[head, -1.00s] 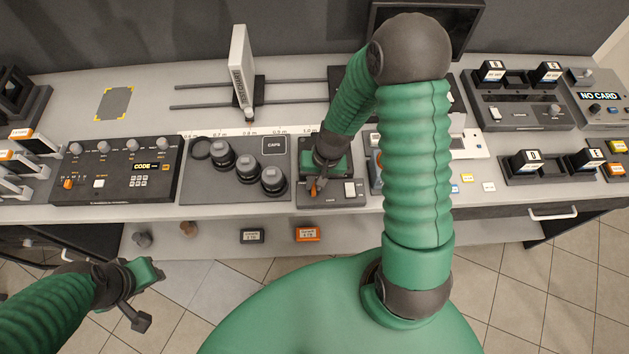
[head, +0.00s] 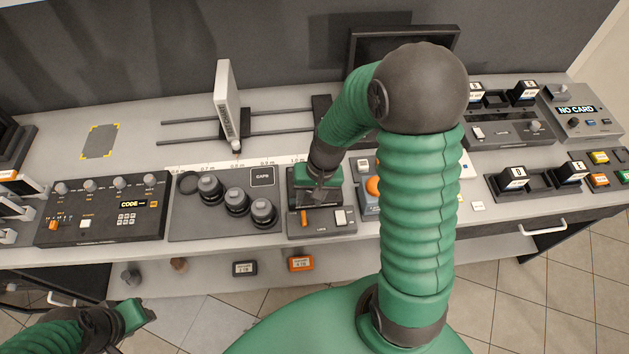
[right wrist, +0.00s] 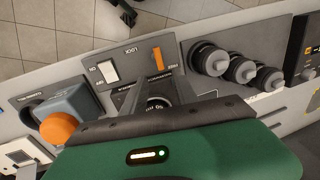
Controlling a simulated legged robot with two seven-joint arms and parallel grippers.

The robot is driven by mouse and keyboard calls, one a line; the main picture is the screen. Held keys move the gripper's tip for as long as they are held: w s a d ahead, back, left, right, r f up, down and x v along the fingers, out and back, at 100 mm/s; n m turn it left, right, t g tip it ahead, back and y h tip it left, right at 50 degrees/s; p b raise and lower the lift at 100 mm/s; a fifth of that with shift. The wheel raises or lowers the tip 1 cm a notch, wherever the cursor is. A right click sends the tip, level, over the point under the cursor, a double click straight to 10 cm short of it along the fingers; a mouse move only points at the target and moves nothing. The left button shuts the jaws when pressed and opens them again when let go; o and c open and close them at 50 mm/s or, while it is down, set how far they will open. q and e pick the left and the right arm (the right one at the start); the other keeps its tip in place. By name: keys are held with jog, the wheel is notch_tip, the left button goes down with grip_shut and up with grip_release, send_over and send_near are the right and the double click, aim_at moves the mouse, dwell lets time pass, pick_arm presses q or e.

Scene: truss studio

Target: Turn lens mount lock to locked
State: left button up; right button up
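The lens mount unit (head: 294,229) is a dark box on the bench front. Its slim orange lever (head: 303,217) stands at the left, with a white switch (head: 340,217) at the right. In the right wrist view the orange lever (right wrist: 158,58) runs roughly front to back, beside small lettering that seems to read FREE; LOCK is lettered between lever and white switch (right wrist: 107,70). My right gripper (head: 318,192) is over the rear of the unit, just behind the lever and seemingly apart from it. My left gripper (head: 137,315) hangs low at the left, away from the bench.
Several black lens-like cylinders (head: 237,200) stand on a tray left of the unit. A box with an orange knob (head: 373,186) is close on its right. A CODE panel (head: 100,210) is farther left. My right arm hides part of the bench.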

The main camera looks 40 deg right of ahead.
notch_tip(320, 180, up, 9)
jog(key=d, duration=0.1)
jog(key=shift+s+d, duration=0.3)
jog(key=shift+s, duration=0.15)
jog(key=shift+r, duration=0.1)
jog(key=s+a+f+n+t+h+b, duration=0.1)
jog(key=s+a+f+n+b, duration=0.2)
jog(key=a+f+n, duration=0.3)
jog(key=a, duration=0.3)
jog(key=shift+s+f+h+b, duration=0.35)
jog(key=shift+s+h, duration=0.05)
jog(key=shift+w+d+f, duration=0.1)
jog(key=shift+d, duration=0.2)
jog(key=shift+a, duration=0.25)
